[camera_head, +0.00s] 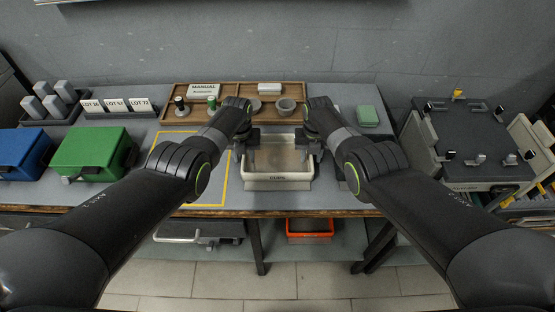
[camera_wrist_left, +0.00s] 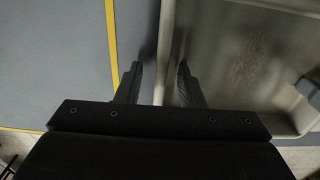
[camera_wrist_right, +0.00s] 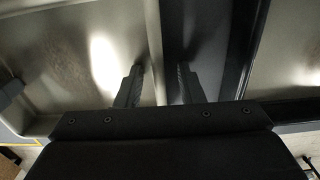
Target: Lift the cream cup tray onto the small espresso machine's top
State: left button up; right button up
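The cream cup tray (camera_head: 278,184) stands on the bench in front of me, with a label on its front wall. My left gripper (camera_head: 246,142) is at its left side. In the left wrist view, the fingers (camera_wrist_left: 158,82) stand apart with the tray's left wall (camera_wrist_left: 166,45) between them. My right gripper (camera_head: 311,140) is at its right side. In the right wrist view, the fingers (camera_wrist_right: 160,85) stand apart on either side of the right wall (camera_wrist_right: 154,40). I cannot tell for sure which thing is the small espresso machine; a grey machine (camera_head: 455,135) stands at the right.
A wooden tray (camera_head: 235,90) with cups and small items lies behind. Blue (camera_head: 22,152) and green (camera_head: 92,152) boxes stand at the left. A yellow outline (camera_head: 222,185) marks bench left of the tray. A dark-framed metal surface (camera_wrist_right: 292,50) lies right of it.

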pick_arm(q)
jog(key=shift+c, duration=0.4)
pick_arm(e)
jog(key=shift+c, duration=0.4)
pick_arm(q)
grip_shut()
pick_arm(e)
grip_shut()
pick_arm(q)
jog(key=shift+r, duration=0.15)
pick_arm(e)
jog(key=shift+r, duration=0.15)
